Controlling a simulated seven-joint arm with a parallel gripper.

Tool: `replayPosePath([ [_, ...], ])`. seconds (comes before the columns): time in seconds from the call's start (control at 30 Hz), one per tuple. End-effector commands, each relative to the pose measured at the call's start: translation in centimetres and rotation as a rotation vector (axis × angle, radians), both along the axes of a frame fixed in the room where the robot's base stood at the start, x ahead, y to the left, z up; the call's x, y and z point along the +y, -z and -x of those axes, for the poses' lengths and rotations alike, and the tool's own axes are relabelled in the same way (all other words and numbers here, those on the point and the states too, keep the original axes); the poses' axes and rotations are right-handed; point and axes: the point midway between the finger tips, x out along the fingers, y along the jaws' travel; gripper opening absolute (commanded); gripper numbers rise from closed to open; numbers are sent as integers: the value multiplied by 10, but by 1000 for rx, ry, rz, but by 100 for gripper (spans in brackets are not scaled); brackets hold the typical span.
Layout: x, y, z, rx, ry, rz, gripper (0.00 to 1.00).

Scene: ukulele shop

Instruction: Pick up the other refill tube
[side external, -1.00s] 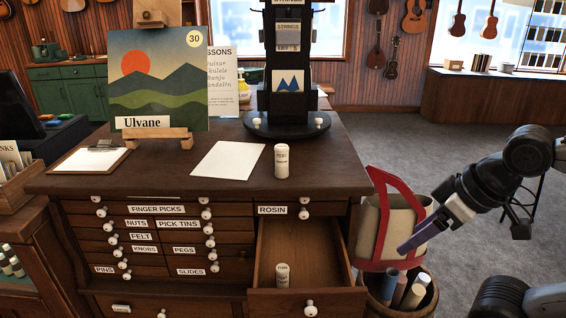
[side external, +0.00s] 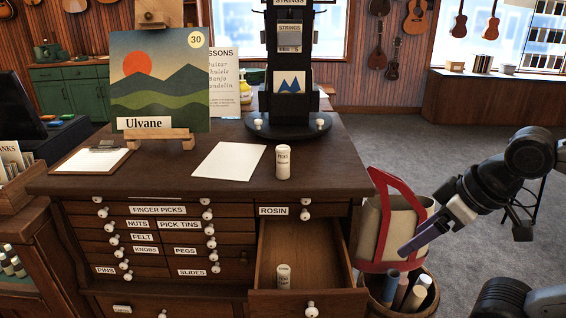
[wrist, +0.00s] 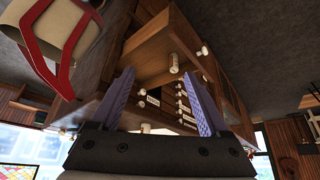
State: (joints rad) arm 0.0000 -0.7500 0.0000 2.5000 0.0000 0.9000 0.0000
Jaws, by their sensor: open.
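One white refill tube (side external: 283,161) stands upright on the cabinet top, near its front right edge. Another white refill tube (side external: 283,276) stands upright inside the open drawer (side external: 325,262), towards its front; its lower part is hidden by the drawer front. My gripper (side external: 402,252) is to the right of the drawer, above the basket and apart from both tubes. In the wrist view my gripper (wrist: 163,100) shows two purple fingers spread apart with nothing between them.
A red-handled tote bag (side external: 368,225) and a basket of rolled tubes (side external: 412,292) stand right of the drawer, close to my gripper. A black display stand (side external: 290,125), a white sheet (side external: 228,161) and a painting (side external: 160,80) occupy the cabinet top (side external: 200,188).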

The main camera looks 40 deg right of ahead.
Motion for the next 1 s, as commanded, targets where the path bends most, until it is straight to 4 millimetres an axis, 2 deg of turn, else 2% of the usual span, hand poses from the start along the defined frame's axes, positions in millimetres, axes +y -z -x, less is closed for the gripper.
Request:
replayPosePath([
  [0.17, 0, 0, 1, 3, -30, 16, 80],
  [0.27, 0, 3, 7, 35, -112, 58, 80],
  [0.37, 0, -14, 7, 40, -238, 122, 80],
  [0.47, 0, -45, -2, 40, -387, 197, 80],
  [0.67, -1, -109, -36, 82, -674, 327, 80],
  [0.8, -2, -151, -75, 124, -882, 403, 80],
  [1.0, -5, -188, -137, 181, -1143, 473, 80],
])
